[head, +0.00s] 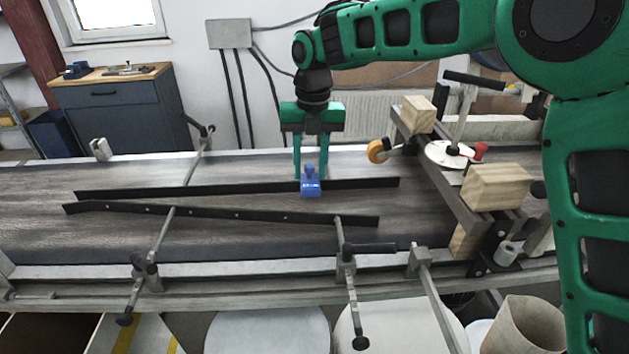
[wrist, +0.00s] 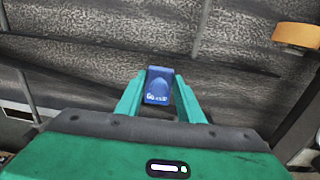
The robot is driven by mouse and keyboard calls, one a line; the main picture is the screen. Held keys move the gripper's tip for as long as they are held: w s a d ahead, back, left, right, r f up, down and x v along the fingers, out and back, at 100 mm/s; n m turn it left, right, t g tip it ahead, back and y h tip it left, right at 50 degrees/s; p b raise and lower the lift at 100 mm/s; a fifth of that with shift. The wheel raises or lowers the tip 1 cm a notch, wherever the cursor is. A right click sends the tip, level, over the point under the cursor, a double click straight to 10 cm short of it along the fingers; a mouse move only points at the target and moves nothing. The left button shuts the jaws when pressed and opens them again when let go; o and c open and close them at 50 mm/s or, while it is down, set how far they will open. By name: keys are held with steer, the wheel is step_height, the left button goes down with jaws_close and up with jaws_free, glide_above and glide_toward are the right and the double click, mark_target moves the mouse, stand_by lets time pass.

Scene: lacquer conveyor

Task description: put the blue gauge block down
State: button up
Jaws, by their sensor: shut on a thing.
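My gripper points down and is shut on the block. The wrist view also shows the block (wrist: 158,85) between the two green fingers (wrist: 159,100). I cannot tell whether the block's underside touches the belt or rail.
A near guide rail (head: 220,214) runs slantwise across the belt. To the right stands a frame with wooden blocks (head: 496,186), an orange roller (head: 377,151) and a white disc (head: 448,154). Clamp rods (head: 345,250) stick out at the front edge. The belt's left part is clear.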

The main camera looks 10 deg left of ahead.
mark_target(314, 174)
steer(key=shift+w+d+f, duration=0.35)
steer(key=shift+w, duration=0.15)
steer(key=shift+f, duration=2)
steer(key=o, duration=1.3)
steer(key=shift+f, duration=0.15)
steer(key=r, duration=1.2)
steer(key=shift+d+r, duration=0.15)
steer(key=shift+d, duration=0.1)
